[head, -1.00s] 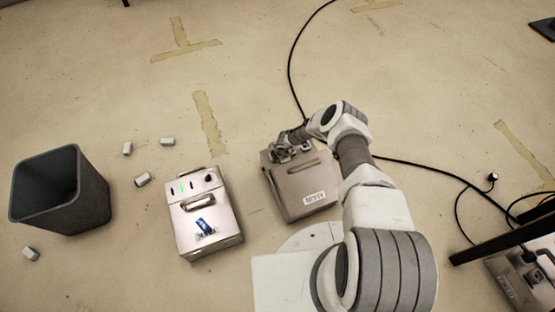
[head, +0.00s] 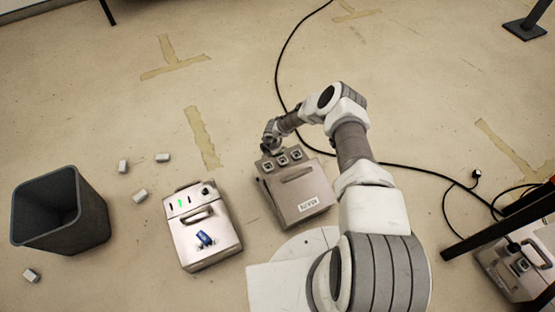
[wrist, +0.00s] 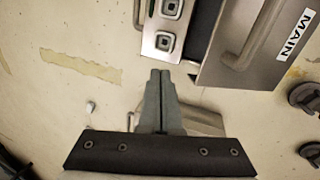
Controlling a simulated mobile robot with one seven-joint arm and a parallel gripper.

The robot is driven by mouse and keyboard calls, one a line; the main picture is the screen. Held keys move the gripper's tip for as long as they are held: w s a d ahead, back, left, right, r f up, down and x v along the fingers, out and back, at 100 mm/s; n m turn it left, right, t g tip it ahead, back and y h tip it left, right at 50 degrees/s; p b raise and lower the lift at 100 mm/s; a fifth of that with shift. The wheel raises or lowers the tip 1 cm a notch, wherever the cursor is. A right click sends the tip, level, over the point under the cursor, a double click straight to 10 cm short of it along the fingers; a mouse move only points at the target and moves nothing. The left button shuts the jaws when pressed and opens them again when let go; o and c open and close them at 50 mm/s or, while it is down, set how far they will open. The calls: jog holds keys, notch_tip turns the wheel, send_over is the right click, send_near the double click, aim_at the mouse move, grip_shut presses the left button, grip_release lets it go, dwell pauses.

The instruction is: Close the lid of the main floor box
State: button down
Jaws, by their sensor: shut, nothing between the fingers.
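The main floor box (head: 320,186) is a grey metal case with a MAIN label, right of the middle in the head view. Its strip of sockets (head: 282,158) lies along the far edge. The lid (wrist: 222,68), with a bar handle, shows in the wrist view. A dark gap lies between the lid's edge and the socket strip, so the lid looks partly raised; how far I cannot tell. My gripper (head: 268,146) is at the box's far left corner. In the wrist view my gripper (wrist: 160,76) is shut and empty, beside the socket strip's end.
A dark bin (head: 85,215) and several small white blocks (head: 140,196) lie further left. A black cable (head: 400,164) crosses the floor to another case (head: 510,275) at right.

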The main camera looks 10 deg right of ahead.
jog(key=s+a+f+n+g+h+b, duration=0.15)
jog(key=s+f+n+h, duration=0.3)
jog(key=s+n, duration=0.95)
jog(key=w+d+r+n+t+h, duration=0.1)
jog(key=d+r+n+t+h, duration=0.15)
jog(key=n, duration=0.75)
jog(key=w+d+r+n+t+h, duration=0.15)
jog(key=r+n, duration=0.25)
jog(key=n, duration=0.5)
jog(key=b, duration=0.5)
send_over(295, 168)
jog(key=s+a, duration=0.2)
jog(key=s, duration=0.2)
jog(key=shift+t, duration=0.35)
notch_tip(295, 168, down, 7)
jog(key=shift+w+r, duration=0.1)
jog(key=shift+r, duration=0.05)
jog(key=shift+w+a+f+b, duration=0.1)
jog(key=shift+w+f+b, duration=0.2)
jog(key=shift+f, duration=0.25)
jog(key=shift+w+a+f+b, duration=0.1)
jog(key=shift+w+f+b, duration=0.15)
jog(key=shift+f, duration=0.25)
jog(key=shift+w+a+f+b, duration=0.1)
jog(key=shift+w+f+b, duration=0.25)
jog(key=shift+f, duration=0.2)
